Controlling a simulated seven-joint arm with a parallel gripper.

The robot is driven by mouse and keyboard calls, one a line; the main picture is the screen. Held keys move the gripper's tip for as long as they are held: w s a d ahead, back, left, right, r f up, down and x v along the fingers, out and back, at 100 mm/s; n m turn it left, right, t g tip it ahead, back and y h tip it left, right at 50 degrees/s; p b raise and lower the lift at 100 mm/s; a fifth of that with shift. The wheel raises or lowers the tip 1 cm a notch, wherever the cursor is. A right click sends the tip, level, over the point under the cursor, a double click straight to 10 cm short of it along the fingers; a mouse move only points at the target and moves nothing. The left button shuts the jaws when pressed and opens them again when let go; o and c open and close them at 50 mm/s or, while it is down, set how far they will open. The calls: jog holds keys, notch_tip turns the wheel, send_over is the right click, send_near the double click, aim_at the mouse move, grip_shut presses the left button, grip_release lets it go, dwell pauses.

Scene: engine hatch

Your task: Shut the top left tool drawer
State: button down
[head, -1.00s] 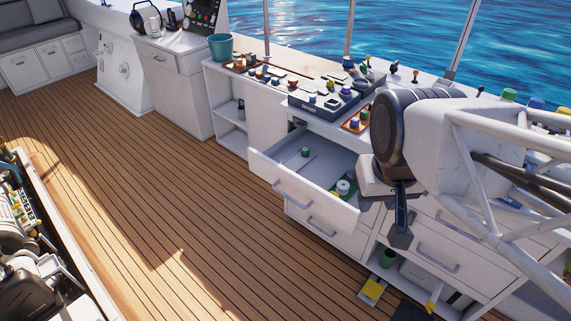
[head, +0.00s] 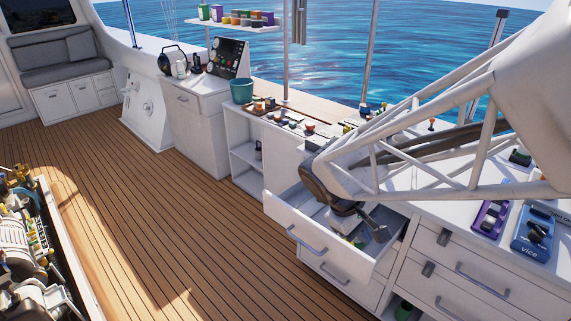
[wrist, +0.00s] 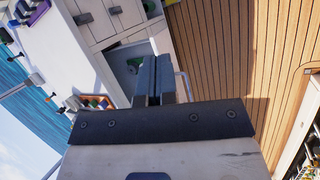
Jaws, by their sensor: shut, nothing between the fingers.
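The top left tool drawer (head: 283,218) is white and pulled well out of the cabinet. Its metal handle (head: 306,241) is on the front panel. Some small items lie inside, partly hidden by my arm. My gripper (head: 378,233) is shut and empty, with its dark fingers over the right part of the drawer in the head view. I cannot tell whether they touch it. In the wrist view, my shut fingers (wrist: 153,80) cover part of the view of the white cabinetry and drawer.
A closed drawer with a handle (head: 330,274) sits below the open one. Closed drawers (head: 484,281) stand to the right. The worktop carries a blue vise (head: 533,233), a purple tool (head: 491,217) and a teal bucket (head: 242,90). The wooden deck (head: 170,220) left of the drawer is clear.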

aim_at(294, 238)
jog(key=w+a+f+n+t+h, duration=0.1)
jog(key=w+a+f+n+t, duration=0.2)
jog(key=w+a+f+n, duration=0.2)
jog(key=w+a+f+n+t+h, duration=0.2)
jog(key=w+a+f+n+t, duration=0.2)
jog(key=a+f, duration=0.7)
jog(key=w+a+f+n+t+h, duration=0.2)
jog(key=w+a+f+n+t, duration=0.2)
jog(key=w+a+f+n, duration=0.4)
notch_tip(294, 238, down, 7)
jog(key=n, duration=0.3)
jog(key=shift+w+a, duration=0.15)
jog(key=shift+a, duration=0.15)
jog(key=shift+w+d+r, duration=0.1)
jog(key=shift+h, duration=0.3)
jog(key=shift+x, duration=6.95)
jog(key=shift+w+r, duration=0.1)
jog(key=shift+r, duration=0.05)
